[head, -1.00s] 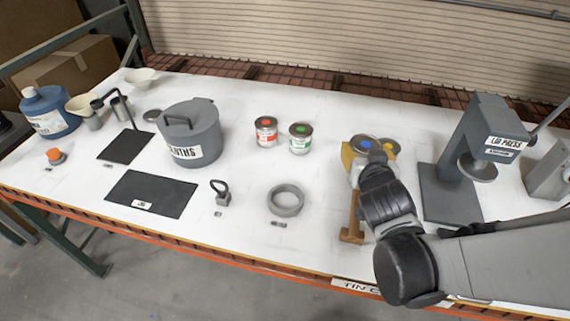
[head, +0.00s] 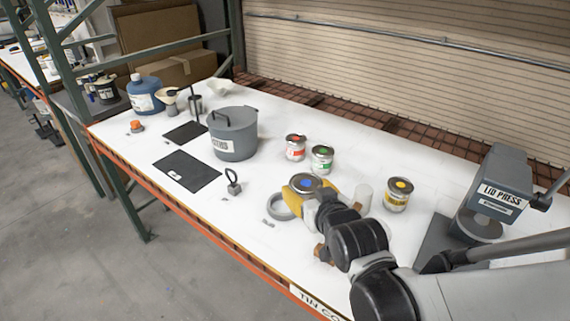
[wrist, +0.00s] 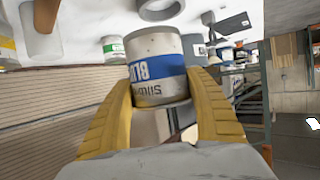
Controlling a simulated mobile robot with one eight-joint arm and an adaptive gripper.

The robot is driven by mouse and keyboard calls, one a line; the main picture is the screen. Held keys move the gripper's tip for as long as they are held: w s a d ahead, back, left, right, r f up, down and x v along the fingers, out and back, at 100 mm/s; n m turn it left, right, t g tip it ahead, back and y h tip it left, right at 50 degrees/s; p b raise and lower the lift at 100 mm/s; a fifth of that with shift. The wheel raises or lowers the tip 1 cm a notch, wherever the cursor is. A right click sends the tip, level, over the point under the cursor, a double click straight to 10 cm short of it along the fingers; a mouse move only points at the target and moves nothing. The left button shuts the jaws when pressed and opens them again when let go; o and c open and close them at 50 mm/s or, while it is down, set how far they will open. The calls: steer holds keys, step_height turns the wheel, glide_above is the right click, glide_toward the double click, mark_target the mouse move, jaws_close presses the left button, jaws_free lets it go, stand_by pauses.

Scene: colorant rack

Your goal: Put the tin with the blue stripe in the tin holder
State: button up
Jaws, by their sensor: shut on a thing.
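The tin with the blue stripe (wrist: 158,68) is between the yellow fingers of my gripper (wrist: 160,90) in the wrist view, which shows it upside down. In the head view the same tin (head: 306,183) shows its grey lid with a blue dot, held by my gripper (head: 308,193). The tin holder, a grey ring (head: 283,207), lies on the white table just left of and in front of the held tin. The ring also shows at the top of the wrist view (wrist: 160,10). The gripper and tin hide part of the ring in the head view.
Red (head: 295,147) and green (head: 321,159) tins stand behind the held tin; a yellow tin (head: 398,194) and a whitish cylinder (head: 362,197) stand to its right. The lid press (head: 490,200) is at the right. A small weight with a handle (head: 233,182) stands left of the ring.

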steer(key=shift+w+a+f+b, duration=0.85)
steer(key=shift+w+f+b, duration=0.25)
steer(key=shift+w+f, duration=0.65)
steer(key=shift+w+a+f+b, duration=0.8)
steer(key=shift+w+f+b, duration=0.35)
steer(key=shift+w+f, duration=0.65)
steer(key=shift+w+a+f+b, duration=0.85)
steer(key=shift+w+f+b, duration=0.25)
steer(key=shift+w+f, duration=0.65)
steer(key=shift+s+f, duration=0.2)
steer(key=shift+f, duration=0.05)
steer(key=o, duration=1.4)
steer(key=shift+c, duration=0.2)
